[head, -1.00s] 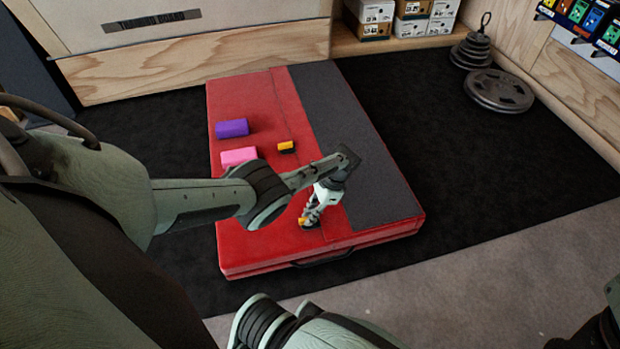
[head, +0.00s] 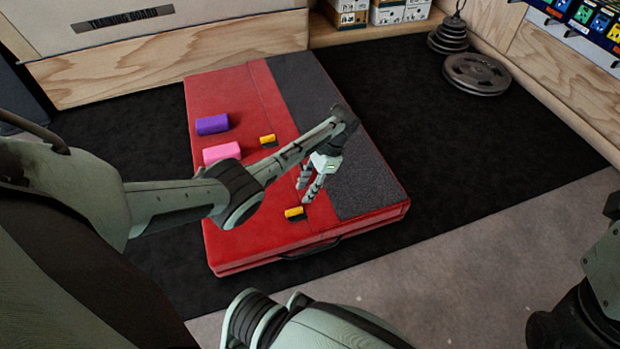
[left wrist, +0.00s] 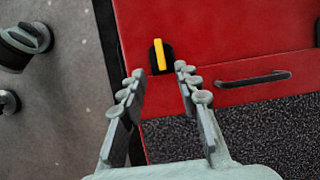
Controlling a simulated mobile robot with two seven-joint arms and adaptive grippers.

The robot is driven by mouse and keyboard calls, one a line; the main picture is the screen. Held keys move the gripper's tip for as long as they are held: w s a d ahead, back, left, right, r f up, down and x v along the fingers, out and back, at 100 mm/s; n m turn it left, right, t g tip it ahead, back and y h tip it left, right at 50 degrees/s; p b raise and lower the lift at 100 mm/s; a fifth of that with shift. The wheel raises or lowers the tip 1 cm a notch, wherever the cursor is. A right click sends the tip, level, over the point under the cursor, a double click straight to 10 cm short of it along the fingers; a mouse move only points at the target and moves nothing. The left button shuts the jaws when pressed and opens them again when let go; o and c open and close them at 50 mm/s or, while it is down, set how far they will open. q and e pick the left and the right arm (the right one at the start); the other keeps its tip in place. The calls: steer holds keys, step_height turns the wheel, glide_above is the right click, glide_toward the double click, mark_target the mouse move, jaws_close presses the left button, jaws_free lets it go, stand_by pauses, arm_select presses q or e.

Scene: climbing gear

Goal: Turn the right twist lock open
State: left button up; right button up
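Two twist locks with yellow handles on black bases sit on the red pad (head: 240,240). The near twist lock (head: 295,212) is by the pad's front edge, and the far twist lock (head: 268,140) is farther back. My left gripper (head: 304,190) hangs just above and behind the near lock, fingers apart and empty. In the left wrist view, that lock (left wrist: 160,56) lies just beyond and between the open fingertips (left wrist: 160,72), not touching them. Its yellow bar runs nearly upright in that picture, along its black base. My right gripper is not visible.
A purple block (head: 212,124) and a pink block (head: 221,153) lie on the pad's left part. A grey strip (head: 365,185) covers its right side. A black carry handle (head: 310,249) is on the front edge. Weight plates (head: 476,74) stand far right on the black mat.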

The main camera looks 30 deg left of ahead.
arm_select(q)
steer(key=shift+v, duration=1.7)
steer(key=shift+f, duration=0.1)
